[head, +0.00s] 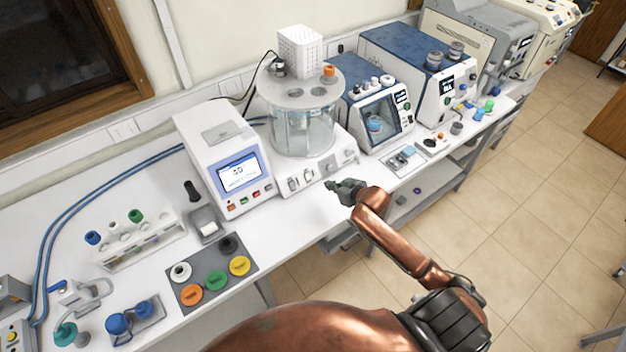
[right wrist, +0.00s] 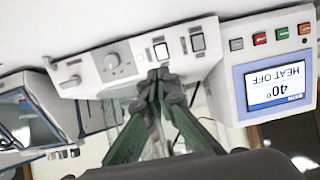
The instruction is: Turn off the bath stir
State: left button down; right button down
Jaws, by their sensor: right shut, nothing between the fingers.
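The glass bath (head: 302,128) stands on a white base at the back of the bench, with a lid and a white boxy unit on top. My right gripper (head: 332,187) is shut and empty in front of the panel. In the right wrist view its fingertips (right wrist: 158,75) overlap the panel's edge near one switch; I cannot tell whether they touch. My left gripper is out of view.
A white controller (head: 222,165) stands left of the bath; its screen (right wrist: 275,83) reads 40° and HEAT OFF. A blue-topped instrument (head: 372,110) stands to the right. A grey mat (head: 212,273) with coloured caps and a vial rack (head: 140,243) occupy the left bench.

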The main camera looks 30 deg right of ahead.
aim_at(309, 178)
jog(key=p+x, duration=0.1)
jog(key=x, duration=1.3)
jog(key=shift+a, duration=0.1)
